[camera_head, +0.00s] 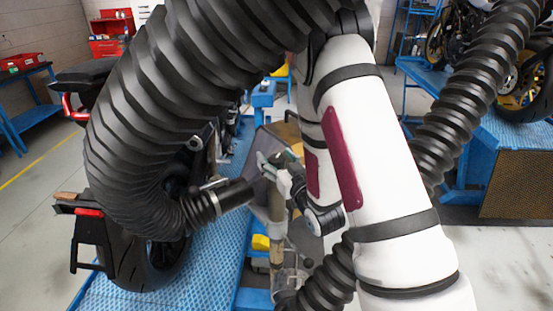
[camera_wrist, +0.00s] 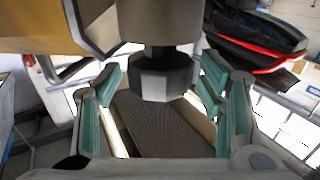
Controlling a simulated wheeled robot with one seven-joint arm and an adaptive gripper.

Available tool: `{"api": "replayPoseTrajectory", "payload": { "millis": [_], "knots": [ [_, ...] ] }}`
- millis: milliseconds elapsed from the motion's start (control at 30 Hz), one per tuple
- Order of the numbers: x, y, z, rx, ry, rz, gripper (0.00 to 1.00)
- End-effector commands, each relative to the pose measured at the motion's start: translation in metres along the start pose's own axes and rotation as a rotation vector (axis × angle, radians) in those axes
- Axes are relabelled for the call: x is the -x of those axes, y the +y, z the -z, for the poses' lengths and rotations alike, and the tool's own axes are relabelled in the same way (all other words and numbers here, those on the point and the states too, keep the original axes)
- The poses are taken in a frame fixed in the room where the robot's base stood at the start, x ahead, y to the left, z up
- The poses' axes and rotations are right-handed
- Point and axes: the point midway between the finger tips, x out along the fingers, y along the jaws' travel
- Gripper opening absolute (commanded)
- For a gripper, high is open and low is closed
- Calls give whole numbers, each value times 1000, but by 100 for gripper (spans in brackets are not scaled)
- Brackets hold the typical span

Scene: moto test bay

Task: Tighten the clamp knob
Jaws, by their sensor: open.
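A dark faceted knob (camera_wrist: 163,75), which looks like the clamp knob, hangs on a short dark stem under a grey-brown block (camera_wrist: 150,20) in the wrist view. My gripper (camera_wrist: 165,95) is open, with teal pads on both sides of the knob. Gaps show between the pads and the knob, so I see no grip on it. In the head view my gripper (camera_head: 272,160) is small, near the end of a black hose and beside the blue lift. The knob cannot be made out clearly there.
A thick black corrugated hose (camera_head: 125,130) crosses the head view and ends in a nozzle (camera_head: 235,194) close to my gripper. A motorcycle (camera_head: 150,262) stands on a blue lift (camera_head: 205,265) at left. Another blue lift (camera_head: 460,130) bears a motorcycle at right.

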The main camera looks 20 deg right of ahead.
Motion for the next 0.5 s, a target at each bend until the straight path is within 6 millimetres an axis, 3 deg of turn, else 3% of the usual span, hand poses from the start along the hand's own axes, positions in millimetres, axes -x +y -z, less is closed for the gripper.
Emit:
{"api": "replayPoseTrajectory", "payload": {
  "millis": [133,367,500],
  "knots": [
    [0,0,0,0,0,0,63],
    [0,0,0,0,0,0,13],
    [0,0,0,1,0,-1,13]
  ]
}}
